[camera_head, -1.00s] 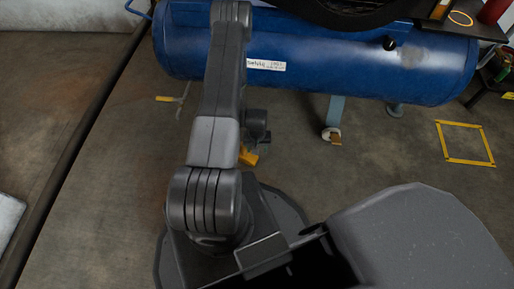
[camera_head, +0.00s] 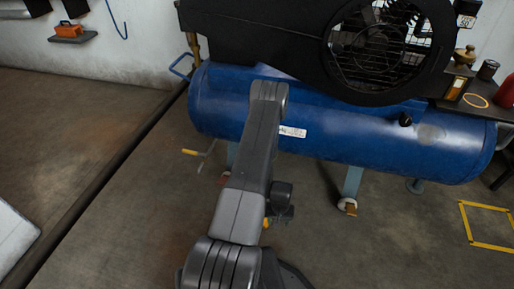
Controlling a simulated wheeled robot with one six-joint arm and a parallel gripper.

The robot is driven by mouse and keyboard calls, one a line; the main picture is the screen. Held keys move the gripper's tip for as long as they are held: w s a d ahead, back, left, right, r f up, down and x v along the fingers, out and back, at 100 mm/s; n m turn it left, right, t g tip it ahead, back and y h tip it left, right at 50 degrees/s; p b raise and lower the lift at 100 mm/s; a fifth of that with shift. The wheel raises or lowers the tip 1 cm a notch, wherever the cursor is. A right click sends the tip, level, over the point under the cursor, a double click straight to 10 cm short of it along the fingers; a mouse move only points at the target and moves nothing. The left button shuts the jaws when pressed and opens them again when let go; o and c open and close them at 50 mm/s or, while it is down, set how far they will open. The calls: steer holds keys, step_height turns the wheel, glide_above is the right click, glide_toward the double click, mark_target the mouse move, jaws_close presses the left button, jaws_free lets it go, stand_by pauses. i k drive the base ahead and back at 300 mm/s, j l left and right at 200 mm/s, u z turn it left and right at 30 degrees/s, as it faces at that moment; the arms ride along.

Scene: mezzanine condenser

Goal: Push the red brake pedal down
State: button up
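A small dark red part (camera_head: 225,179) shows low at the foot of the left blue leg, just left of my arm. It may be the red brake pedal, but it is too small and too covered by the arm to tell its shape or whether it is up or down. My gripper (camera_head: 279,212) hangs low over the floor, right of my forearm and between the two legs. It is dark and mostly hidden, and its fingers cannot be made out. It looks apart from the red part.
A large blue tank (camera_head: 350,135) spans the back, with a black caged fan (camera_head: 385,45) above. A yellow-ended lever (camera_head: 190,152) sticks out left of the left leg. The right leg (camera_head: 352,182) stands on a caster (camera_head: 347,207). A yellow floor square (camera_head: 487,243) lies right.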

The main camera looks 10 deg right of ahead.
mark_target(222, 182)
steer(key=i+j, duration=0.15)
steer(key=i, duration=0.25)
steer(key=i+j, duration=0.15)
steer(key=i, duration=0.25)
steer(key=i+l, duration=0.1)
steer(key=k+j+u, duration=0.1)
steer(key=k, duration=0.45)
